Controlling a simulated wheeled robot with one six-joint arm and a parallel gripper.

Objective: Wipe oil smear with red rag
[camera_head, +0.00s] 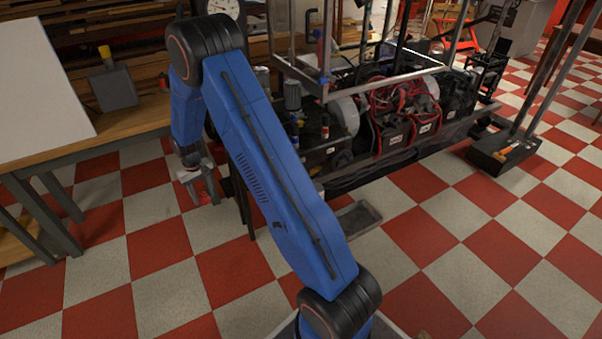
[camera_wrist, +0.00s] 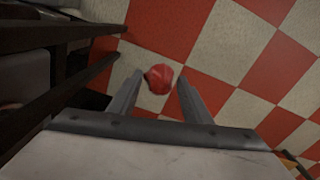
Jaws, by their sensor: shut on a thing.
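The red rag (camera_wrist: 158,78) is a crumpled red bundle between the fingertips of my gripper (camera_wrist: 160,92) in the wrist view. My gripper is shut on it. In the head view my gripper (camera_head: 199,190) points down over the checkered floor, between the workbench and the machine frame. The rag is hard to tell from the red tiles there. I cannot make out an oil smear in either view.
A wooden workbench (camera_head: 148,119) at left bears a white board (camera_head: 38,85) and a grey can with a yellow top (camera_head: 113,88). The wired machine (camera_head: 400,115) stands close right of my arm. A grey tray (camera_head: 357,216) lies on the floor.

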